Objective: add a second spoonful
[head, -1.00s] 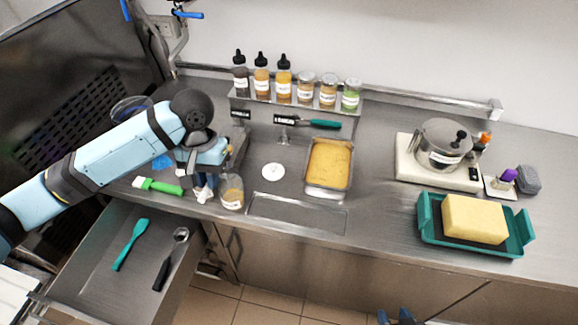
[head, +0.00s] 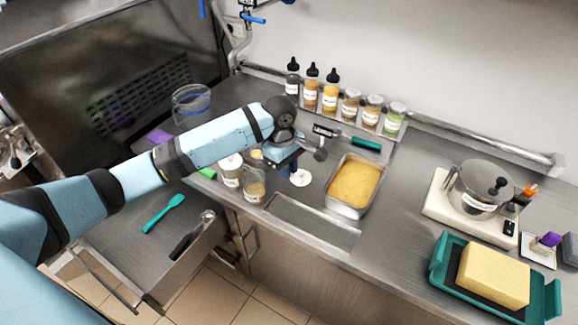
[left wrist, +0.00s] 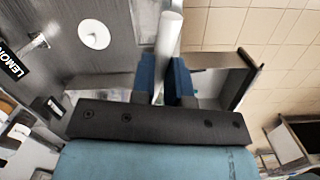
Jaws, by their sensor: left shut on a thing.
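My left gripper (head: 284,168) is shut on a pale spoon handle, which also shows between the blue fingers in the left wrist view (left wrist: 168,38). A grey rounded end (head: 320,154), seemingly the spoon's, sticks out to the right of the gripper. Whether it carries anything is too small to tell. An open-looking glass jar with tan powder (head: 254,188) stands just left of and below the gripper. Another jar (head: 230,172) stands beside it. A metal pan of yellow mix (head: 340,208) lies to the right. A white round lid (head: 301,177) lies between jars and pan.
Labelled jars and bottles (head: 351,104) fill the back rack, with a green-handled tool (head: 366,144) below. A pot (head: 478,188) on a scale and a teal tray (head: 440,262) with a yellow block stand right. An open drawer (head: 122,232) holds utensils at the left front.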

